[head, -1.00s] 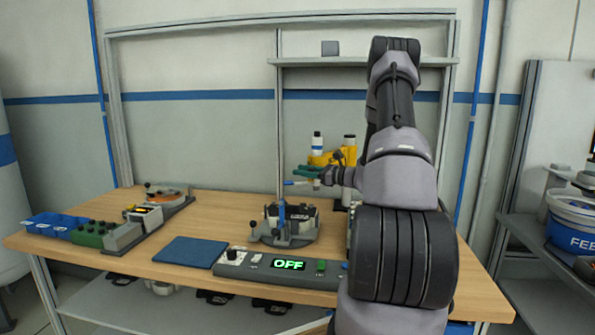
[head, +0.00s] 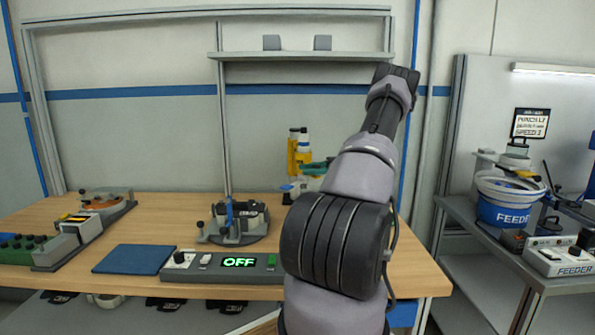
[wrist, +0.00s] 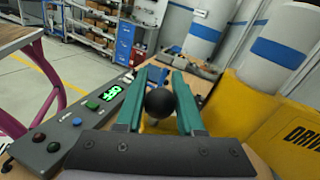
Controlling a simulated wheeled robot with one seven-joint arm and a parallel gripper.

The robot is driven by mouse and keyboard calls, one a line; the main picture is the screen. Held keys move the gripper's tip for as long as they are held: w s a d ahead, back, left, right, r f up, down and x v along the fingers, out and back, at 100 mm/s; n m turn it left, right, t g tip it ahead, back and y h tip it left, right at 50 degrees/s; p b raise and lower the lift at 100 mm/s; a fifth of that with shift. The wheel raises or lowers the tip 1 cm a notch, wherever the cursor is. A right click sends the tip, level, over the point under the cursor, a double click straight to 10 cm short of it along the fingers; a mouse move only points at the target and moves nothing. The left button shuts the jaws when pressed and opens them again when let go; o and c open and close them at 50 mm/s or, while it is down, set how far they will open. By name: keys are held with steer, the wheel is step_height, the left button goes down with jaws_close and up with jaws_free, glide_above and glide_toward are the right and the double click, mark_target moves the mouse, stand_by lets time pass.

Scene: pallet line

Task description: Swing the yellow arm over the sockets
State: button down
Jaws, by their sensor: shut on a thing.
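The yellow arm (head: 293,155) stands at the back of the bench, left of my arm in the head view. In the wrist view, large yellow bodies with dark lettering (wrist: 232,112) fill the right side. My gripper (wrist: 158,88) has green fingers on both sides of a black ball knob (wrist: 159,103), closed on it. In the head view the green fingers show beside the yellow arm, partly hidden by my arm. A grey fixture (head: 236,236) with dark and white parts sits on the bench in front. I cannot make out separate sockets.
A control box (head: 205,266) with a green OFF display lies at the bench's front edge. A blue mat (head: 134,259) is left of it. A feeder bowl (head: 508,205) stands on a separate table at right. A shelf (head: 300,56) hangs above.

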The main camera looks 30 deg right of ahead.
steer(key=shift+s+d, duration=0.1)
steer(key=shift+d, duration=0.2)
steer(key=shift+r, duration=0.1)
steer(key=c, duration=0.5)
jaws_free()
steer(key=shift+d, duration=0.1)
steer(key=shift+c, duration=0.2)
steer(key=v, duration=1.1)
